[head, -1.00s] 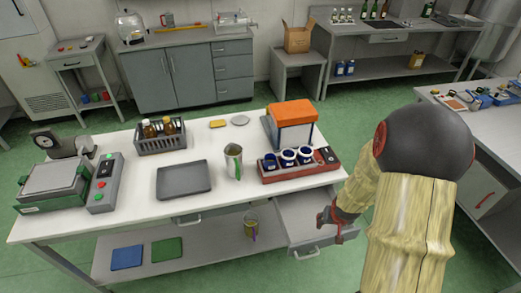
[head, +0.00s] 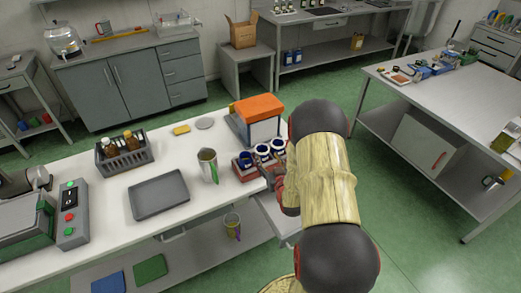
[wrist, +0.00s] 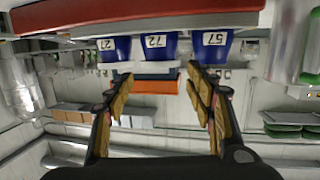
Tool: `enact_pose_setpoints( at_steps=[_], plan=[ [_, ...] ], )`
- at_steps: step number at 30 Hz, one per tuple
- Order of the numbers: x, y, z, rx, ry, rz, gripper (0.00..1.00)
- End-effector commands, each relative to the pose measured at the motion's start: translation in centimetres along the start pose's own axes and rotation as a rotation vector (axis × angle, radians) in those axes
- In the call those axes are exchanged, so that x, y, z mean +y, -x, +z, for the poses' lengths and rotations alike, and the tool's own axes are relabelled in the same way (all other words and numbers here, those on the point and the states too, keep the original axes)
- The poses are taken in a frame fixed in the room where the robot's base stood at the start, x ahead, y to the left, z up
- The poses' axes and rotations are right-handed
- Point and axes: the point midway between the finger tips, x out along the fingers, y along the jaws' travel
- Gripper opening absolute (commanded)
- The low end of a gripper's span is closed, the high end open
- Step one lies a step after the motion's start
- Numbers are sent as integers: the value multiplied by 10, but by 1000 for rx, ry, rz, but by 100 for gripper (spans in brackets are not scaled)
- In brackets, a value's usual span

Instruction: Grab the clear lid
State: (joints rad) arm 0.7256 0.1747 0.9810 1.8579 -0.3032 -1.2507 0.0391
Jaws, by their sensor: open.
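I cannot pick out a clear lid for certain. A pale round disc (head: 205,123) lies flat at the back of the white table (head: 105,175), beside a yellow block. Blue cups with pale tops (head: 262,151) stand in a red rack (head: 239,171) at the table's right end. The wrist view, upside down, shows them numbered (wrist: 154,47); whether a top is clear is not visible. My gripper (head: 268,180) is at the rack's front edge. In the wrist view my gripper (wrist: 158,80) is open and empty, its fingers apart and pointing toward the cups.
An orange-topped box (head: 259,108) stands behind the rack. A metal jug (head: 208,163) and a grey tray (head: 158,194) stand to the left. An open drawer (head: 272,215) juts out below the rack, partly hidden by my arm. Another table (head: 430,110) stands right.

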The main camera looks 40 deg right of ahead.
Motion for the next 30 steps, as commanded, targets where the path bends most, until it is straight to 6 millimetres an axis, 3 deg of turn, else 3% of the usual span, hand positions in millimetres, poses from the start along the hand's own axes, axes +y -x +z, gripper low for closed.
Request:
enact_pose_setpoints(
  at_steps=[15,22,30],
  plan=[
    [-2,-57,0,-2,1,-1,54],
    [-2,-59,0,-3,0,0,54],
    [-2,-59,0,-2,0,0,40]
  ],
)
